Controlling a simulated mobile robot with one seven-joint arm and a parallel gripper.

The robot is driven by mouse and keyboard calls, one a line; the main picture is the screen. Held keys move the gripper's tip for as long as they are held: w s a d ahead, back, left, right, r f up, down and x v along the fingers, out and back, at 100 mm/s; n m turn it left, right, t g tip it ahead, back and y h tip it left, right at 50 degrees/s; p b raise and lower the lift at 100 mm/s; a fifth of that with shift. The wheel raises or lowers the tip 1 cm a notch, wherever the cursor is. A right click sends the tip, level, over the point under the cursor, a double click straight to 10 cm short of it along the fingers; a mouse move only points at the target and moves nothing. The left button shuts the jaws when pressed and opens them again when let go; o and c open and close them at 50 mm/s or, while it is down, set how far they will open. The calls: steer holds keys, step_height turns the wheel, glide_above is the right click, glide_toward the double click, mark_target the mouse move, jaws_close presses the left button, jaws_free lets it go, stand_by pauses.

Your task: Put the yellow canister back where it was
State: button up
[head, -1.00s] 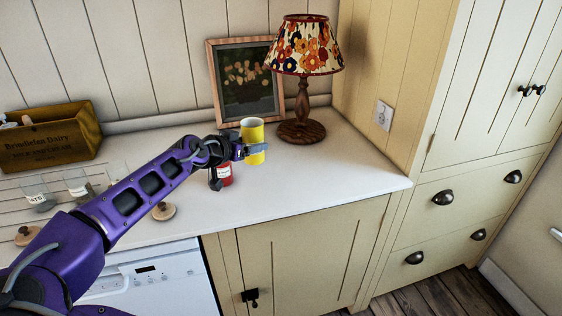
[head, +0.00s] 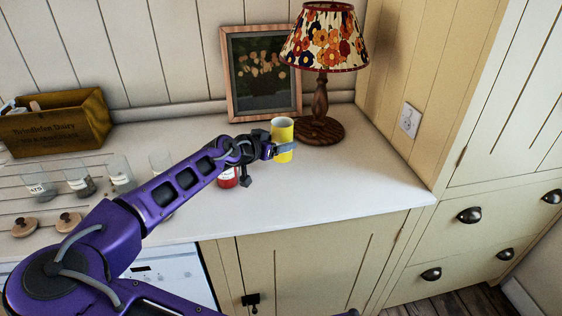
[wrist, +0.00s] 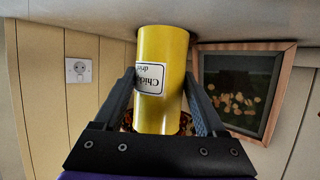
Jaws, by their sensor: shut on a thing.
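The yellow canister (head: 283,128) is upright at the back right of the white counter, in front of the lamp's base. My gripper (head: 284,149) is shut on it, with a finger across its side. In the wrist view, where the counter is at the top, the canister (wrist: 162,110) with a white label sits between the two fingers of my gripper (wrist: 160,100). Its end is at or very near the counter; I cannot tell if it touches. A red canister (head: 228,181) stands on the counter, partly hidden by my arm.
A lamp (head: 321,90) with a flowered shade and a framed picture (head: 235,75) stand behind the canister. Several glass jars (head: 121,175), wooden lids (head: 26,227) and a wooden crate (head: 58,128) are on the left. The counter (head: 350,195) is clear at front right.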

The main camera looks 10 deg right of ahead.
mark_target(276, 159)
steer(key=shift+f, duration=2.75)
steer(key=shift+f, duration=0.1)
steer(key=shift+f, duration=0.15)
steer(key=o, duration=1.5)
steer(key=shift+r, duration=0.2)
steer(key=shift+a+r, duration=0.1)
steer(key=v, duration=1.1)
steer(key=shift+s+a+r, duration=0.2)
steer(key=shift+s, duration=0.15)
